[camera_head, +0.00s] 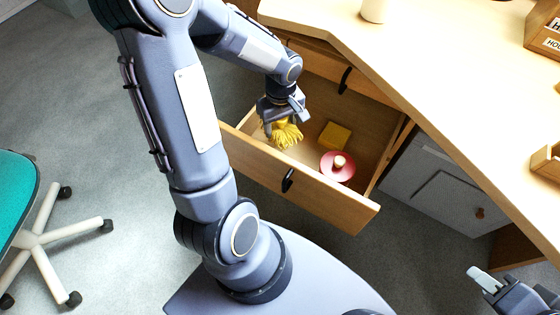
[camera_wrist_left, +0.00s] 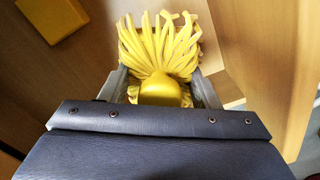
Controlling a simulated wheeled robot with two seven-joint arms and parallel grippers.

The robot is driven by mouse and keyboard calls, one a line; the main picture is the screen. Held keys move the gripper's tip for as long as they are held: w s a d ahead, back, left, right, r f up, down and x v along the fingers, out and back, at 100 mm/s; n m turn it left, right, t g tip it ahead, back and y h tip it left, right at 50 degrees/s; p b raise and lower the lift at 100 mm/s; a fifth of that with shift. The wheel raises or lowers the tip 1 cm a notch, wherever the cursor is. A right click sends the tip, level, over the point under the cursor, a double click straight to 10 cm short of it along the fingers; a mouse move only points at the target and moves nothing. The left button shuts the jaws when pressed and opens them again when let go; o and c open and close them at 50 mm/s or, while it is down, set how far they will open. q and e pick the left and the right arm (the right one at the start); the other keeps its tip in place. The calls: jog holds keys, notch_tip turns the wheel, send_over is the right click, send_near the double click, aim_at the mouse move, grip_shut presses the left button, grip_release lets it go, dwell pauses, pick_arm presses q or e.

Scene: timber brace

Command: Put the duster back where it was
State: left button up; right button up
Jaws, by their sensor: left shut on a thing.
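The duster (camera_head: 287,134) is yellow with stringy strands. My left gripper (camera_head: 279,118) is shut on it, inside or just above the left part of the open wooden drawer (camera_head: 315,200). In the left wrist view the duster (camera_wrist_left: 160,50) has its strands fanned out beyond the fingers, with its yellow body between the fingers of the left gripper (camera_wrist_left: 160,92). Whether the strands touch the drawer floor I cannot tell. My right gripper (camera_head: 484,280) shows at the lower right, away from the drawer; its finger opening is unclear.
In the drawer lie a yellow block (camera_head: 335,135) and a red round thing with a pale knob (camera_head: 338,166). The desk top (camera_head: 430,90) overhangs the drawer's back right. A grey cabinet (camera_head: 440,190) stands below the desk. A teal chair (camera_head: 15,190) is at the left.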

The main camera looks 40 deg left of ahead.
pick_arm(q)
notch_tip(320, 180, down, 11)
jog(key=b, duration=0.4)
jog(key=shift+f+b, duration=0.1)
jog(key=shift+b, duration=0.3)
jog(key=o, duration=1)
jog(key=shift+o, duration=0.2)
